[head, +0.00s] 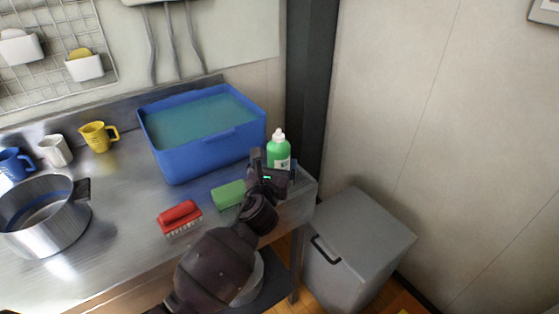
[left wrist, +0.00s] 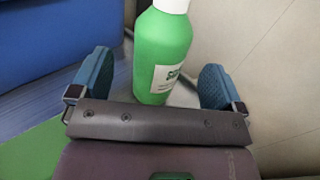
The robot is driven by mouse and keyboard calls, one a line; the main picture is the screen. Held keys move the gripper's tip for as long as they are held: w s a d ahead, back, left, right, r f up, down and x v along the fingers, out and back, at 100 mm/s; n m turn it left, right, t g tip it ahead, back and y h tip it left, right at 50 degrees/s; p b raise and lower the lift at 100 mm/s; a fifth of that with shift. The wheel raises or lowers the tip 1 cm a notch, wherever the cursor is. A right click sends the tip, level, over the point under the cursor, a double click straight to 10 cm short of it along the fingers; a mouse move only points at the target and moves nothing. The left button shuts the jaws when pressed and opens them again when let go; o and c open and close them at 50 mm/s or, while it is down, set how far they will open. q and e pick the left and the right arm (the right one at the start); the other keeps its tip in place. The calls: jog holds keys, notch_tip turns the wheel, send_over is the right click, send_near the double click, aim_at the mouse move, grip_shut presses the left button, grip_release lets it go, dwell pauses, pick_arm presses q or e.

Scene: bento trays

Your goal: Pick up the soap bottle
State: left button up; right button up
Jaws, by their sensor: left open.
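The soap bottle (head: 279,150) is green with a white cap and a white label. It stands upright at the right end of the steel counter, beside the blue tub. My left gripper (head: 271,168) is in front of the bottle and hides its lower part in the head view. In the left wrist view the bottle (left wrist: 163,50) stands just beyond and between the two spread blue finger pads of the gripper (left wrist: 156,85). The gripper is open and holds nothing. My right gripper is not in view.
A blue tub (head: 205,158) of greenish water stands left of the bottle. A green sponge (head: 228,194), a red brush (head: 180,217), a steel pot (head: 45,225) and several cups, one yellow (head: 96,137), are on the counter. A grey bin (head: 358,240) stands right of it.

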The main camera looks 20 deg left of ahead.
aim_at(277, 161)
pick_arm(q)
jog(key=shift+w, duration=0.2)
jog(key=w, duration=0.2)
jog(key=w+b, duration=0.1)
jog(key=w, duration=0.1)
jog(key=shift+a+f, duration=0.15)
jog(key=shift+f, duration=0.15)
jog(key=shift+w, duration=0.4)
jog(key=shift+w+a+r, duration=0.1)
jog(key=shift+w, duration=0.05)
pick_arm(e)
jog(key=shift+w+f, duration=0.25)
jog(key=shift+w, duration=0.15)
pick_arm(q)
jog(key=shift+c, duration=0.2)
jog(key=c, duration=0.9)
jog(key=shift+c, duration=1.2)
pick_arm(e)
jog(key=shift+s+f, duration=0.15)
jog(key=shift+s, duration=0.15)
